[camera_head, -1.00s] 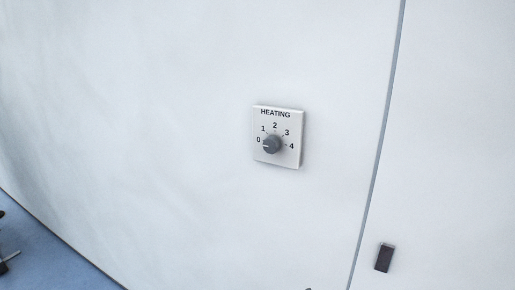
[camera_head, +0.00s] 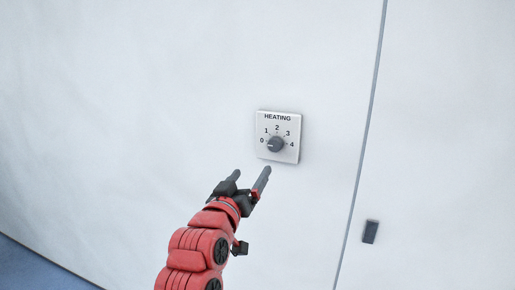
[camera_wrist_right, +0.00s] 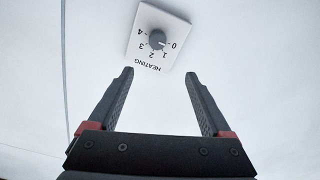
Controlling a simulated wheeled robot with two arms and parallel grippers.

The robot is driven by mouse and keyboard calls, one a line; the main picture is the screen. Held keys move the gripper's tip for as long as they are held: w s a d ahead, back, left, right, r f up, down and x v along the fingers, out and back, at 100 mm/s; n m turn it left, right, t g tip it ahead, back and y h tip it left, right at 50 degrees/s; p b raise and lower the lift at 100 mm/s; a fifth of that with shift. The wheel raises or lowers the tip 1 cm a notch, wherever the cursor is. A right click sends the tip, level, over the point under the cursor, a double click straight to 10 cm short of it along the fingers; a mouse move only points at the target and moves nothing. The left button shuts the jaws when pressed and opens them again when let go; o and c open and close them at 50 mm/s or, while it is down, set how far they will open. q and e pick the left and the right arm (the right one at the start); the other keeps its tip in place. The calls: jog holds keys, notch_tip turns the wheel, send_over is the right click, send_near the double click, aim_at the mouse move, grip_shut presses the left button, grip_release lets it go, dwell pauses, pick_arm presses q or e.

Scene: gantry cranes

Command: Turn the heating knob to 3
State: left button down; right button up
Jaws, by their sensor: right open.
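The grey heating knob (camera_head: 275,144) sits on a white square panel (camera_head: 291,154) on the wall, marked HEATING with the numbers 0 to 4. The knob's light pointer line faces left, about at 0. My right gripper (camera_head: 249,179) is open and empty, below and a little left of the panel, apart from the knob. In the right wrist view the knob (camera_wrist_right: 157,39) shows upside down, beyond and between the two open fingertips (camera_wrist_right: 159,76). My left gripper is not in view.
The wall (camera_head: 140,120) around the panel is bare and white. A vertical seam (camera_head: 364,140) runs to the right of the panel. A small dark block (camera_head: 371,232) is on the wall at the lower right. Blue floor (camera_head: 35,268) shows at the lower left.

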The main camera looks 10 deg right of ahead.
jog(key=p, duration=0.6)
send_near(274, 147)
jog(key=shift+m+g, duration=0.3)
jog(key=x, duration=0.9)
jog(key=shift+w+d+r, duration=0.1)
jog(key=shift+w+r, duration=0.05)
jog(key=shift+w, duration=0.05)
jog(key=shift+c, duration=0.3)
